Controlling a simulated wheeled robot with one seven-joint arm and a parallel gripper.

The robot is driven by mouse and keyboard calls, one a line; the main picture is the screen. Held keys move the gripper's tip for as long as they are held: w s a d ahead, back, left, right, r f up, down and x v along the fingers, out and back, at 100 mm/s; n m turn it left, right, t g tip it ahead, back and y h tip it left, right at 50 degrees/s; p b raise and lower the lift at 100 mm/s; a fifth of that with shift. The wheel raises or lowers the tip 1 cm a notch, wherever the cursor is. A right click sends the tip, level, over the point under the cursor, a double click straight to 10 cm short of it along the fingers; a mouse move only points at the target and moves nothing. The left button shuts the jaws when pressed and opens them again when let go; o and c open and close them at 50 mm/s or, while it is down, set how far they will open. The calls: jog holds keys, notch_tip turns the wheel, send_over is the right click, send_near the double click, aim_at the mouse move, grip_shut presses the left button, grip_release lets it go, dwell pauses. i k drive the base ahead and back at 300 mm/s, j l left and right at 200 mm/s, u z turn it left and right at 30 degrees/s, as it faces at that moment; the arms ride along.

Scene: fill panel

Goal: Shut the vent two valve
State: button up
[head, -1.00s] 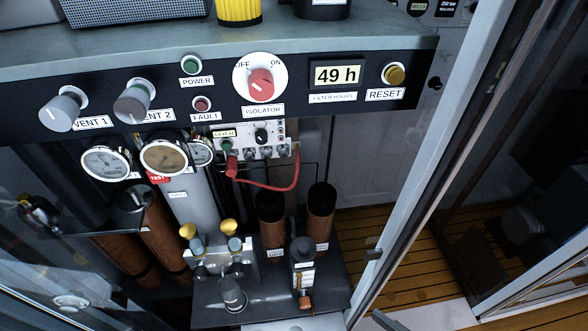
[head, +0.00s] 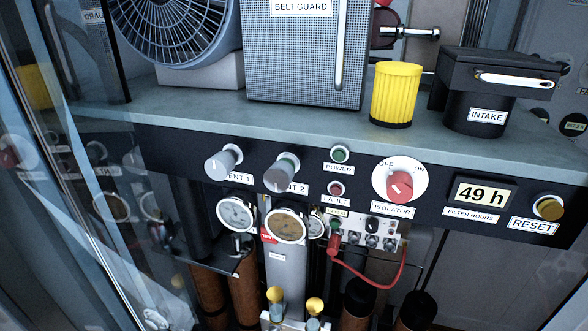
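My gripper is not in view, and nothing touches either knob.
The panel also holds the red isolator switch (head: 399,185), green power lamp (head: 340,155), red fault lamp (head: 335,188) and yellow reset button (head: 548,207). Gauges (head: 286,225) hang below. A fan (head: 180,30), belt guard (head: 303,60), yellow filter (head: 394,95) and intake box (head: 485,100) stand above.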

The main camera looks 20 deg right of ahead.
aim_at(278, 178)
jog(key=k+j+u, duration=0.15)
jog(key=k+u, duration=0.15)
jog(key=k+j+u, duration=0.3)
jog(key=k, duration=0.2)
